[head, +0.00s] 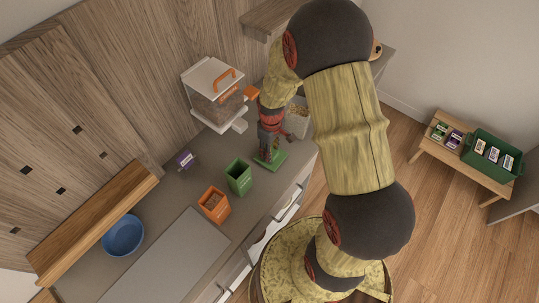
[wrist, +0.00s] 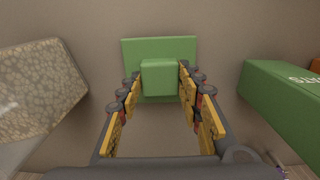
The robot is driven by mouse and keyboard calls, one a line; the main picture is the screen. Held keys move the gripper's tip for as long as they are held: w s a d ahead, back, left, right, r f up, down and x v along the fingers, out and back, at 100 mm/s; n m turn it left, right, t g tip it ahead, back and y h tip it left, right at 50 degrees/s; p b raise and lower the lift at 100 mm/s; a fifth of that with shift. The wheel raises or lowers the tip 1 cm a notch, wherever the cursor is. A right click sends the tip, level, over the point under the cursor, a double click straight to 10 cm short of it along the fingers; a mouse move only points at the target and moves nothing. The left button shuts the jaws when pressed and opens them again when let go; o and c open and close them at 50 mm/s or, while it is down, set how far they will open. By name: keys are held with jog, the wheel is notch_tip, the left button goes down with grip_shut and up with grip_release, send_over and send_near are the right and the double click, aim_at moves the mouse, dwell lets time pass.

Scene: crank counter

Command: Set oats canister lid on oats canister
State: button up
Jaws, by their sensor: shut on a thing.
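The oats canister lid is a flat green square plate (head: 277,163) with a block-shaped knob; it also shows in the wrist view (wrist: 160,76). My gripper (wrist: 161,75) is shut on the knob, with one finger on each side. From these views I cannot tell whether the lid touches the counter or is just above it. The oats canister is a green square box (head: 239,177), standing open-topped on the counter to the left of the lid in the head view. In the wrist view the oats canister (wrist: 285,95) is at the right, with part of its white lettering showing.
An orange open canister (head: 214,205) stands beside the green one. A dispenser (head: 214,92) stands at the back, and a clear container of pale grain (head: 298,120) is near the lid. A small purple-labelled item (head: 186,160) and a blue bowl (head: 122,235) are farther left.

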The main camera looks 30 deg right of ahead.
jog(key=shift+r+p, duration=1.8)
jog(key=shift+r, duration=0.75)
jog(key=shift+c, duration=0.5)
